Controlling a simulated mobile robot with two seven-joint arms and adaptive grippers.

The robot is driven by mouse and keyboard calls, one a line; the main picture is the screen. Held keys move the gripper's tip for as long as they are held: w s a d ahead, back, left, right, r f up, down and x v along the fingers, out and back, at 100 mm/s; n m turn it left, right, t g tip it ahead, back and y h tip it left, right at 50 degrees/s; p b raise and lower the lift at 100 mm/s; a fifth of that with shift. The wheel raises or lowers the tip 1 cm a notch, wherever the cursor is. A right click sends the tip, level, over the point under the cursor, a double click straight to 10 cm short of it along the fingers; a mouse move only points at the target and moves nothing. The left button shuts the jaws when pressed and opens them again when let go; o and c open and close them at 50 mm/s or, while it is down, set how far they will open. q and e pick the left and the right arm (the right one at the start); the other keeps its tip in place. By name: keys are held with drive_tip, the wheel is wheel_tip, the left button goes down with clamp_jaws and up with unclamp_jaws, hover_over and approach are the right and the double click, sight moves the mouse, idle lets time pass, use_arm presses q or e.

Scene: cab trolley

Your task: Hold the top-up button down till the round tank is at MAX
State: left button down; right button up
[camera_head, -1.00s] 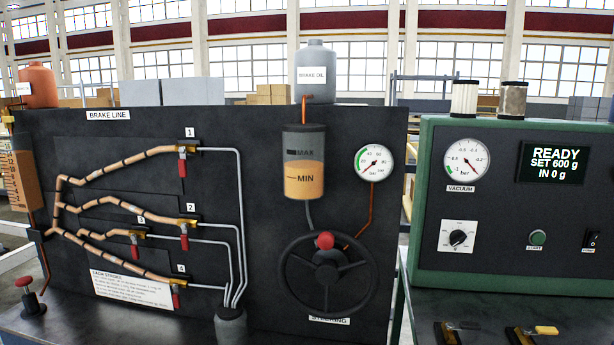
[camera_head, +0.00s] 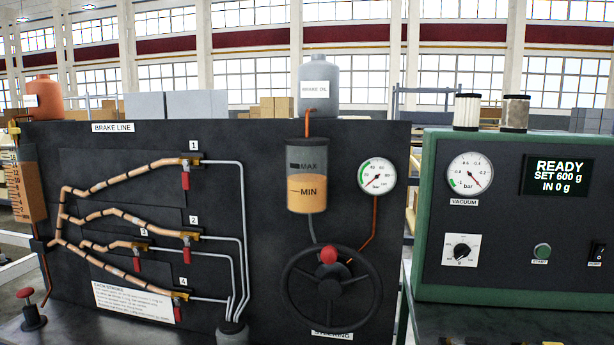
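The round tank (camera_head: 307,150) with MAX and MIN marks is on the dark panel. Its amber fluid (camera_head: 307,203) tops out between the two marks, a little below MAX. A red knob (camera_head: 328,255) sits at the hub of the black steering wheel (camera_head: 331,313) below the tank. Another red push button (camera_head: 25,293) stands on a black base at the lower left. No label shows which of them is the top-up button.
A grey brake oil bottle (camera_head: 319,90) stands above the tank. A pressure gauge (camera_head: 376,176) is to its right. Brake lines with red-handled valves (camera_head: 186,181) fill the panel's left. A green vacuum cabinet (camera_head: 427,220) reading READY stands at the right.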

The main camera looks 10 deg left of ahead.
clamp_jaws()
idle(1.2)
